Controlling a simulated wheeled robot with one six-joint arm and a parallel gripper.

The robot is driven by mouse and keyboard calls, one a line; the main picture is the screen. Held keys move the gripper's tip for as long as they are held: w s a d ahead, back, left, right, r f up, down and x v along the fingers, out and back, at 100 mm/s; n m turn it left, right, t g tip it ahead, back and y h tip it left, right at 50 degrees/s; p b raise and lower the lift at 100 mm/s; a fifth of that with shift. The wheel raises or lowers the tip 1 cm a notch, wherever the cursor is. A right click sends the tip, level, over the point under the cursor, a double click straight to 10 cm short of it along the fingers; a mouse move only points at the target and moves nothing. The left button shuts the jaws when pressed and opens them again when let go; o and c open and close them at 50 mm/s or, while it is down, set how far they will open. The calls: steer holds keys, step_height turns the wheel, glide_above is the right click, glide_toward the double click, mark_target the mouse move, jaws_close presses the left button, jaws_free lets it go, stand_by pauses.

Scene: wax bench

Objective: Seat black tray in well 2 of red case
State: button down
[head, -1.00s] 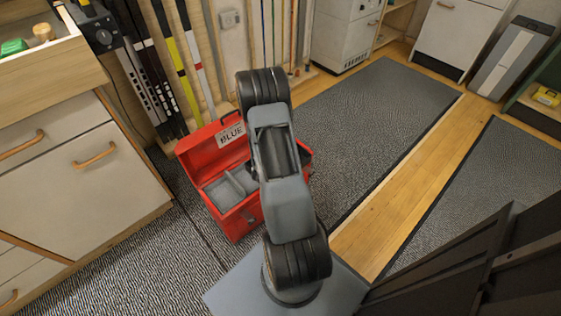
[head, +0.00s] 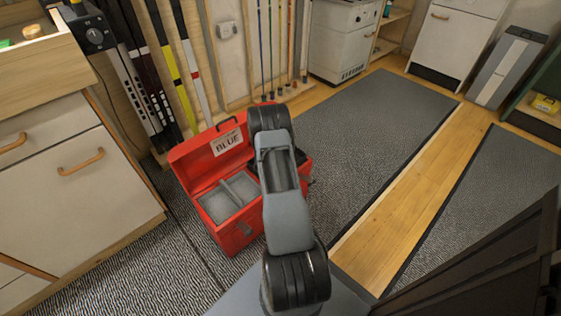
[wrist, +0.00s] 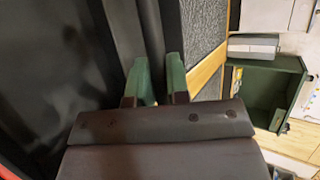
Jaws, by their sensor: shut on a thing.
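The red case (head: 232,238) stands on the floor mat with its lid open in the head view. The lid carries a label reading "BLUE". Two grey wells show in it, left (head: 218,205) and right (head: 243,185); my arm hides its right part. My gripper (wrist: 157,76), with green fingertips, is hidden behind the arm in the head view. In the wrist view it is shut on a dark wall that looks like part of the black tray (wrist: 55,75), a large dark shape filling the left. Whether the tray touches the case cannot be told.
A cabinet (head: 75,190) with wooden handles stands left of the case. Skis and poles (head: 165,75) lean on the wall behind it. Grey mats (head: 375,130) cover open floor to the right. A green shelf unit (wrist: 268,90) shows at right in the wrist view.

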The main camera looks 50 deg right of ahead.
step_height(320, 180, down, 3)
steer(key=shift+f+b, duration=0.2)
steer(key=shift+b, duration=0.7)
steer(key=shift+w+r, duration=0.1)
steer(key=c, duration=1.6)
jaws_free()
steer(key=shift+f, duration=0.2)
steer(key=o, duration=0.5)
steer(key=shift+r, duration=0.1)
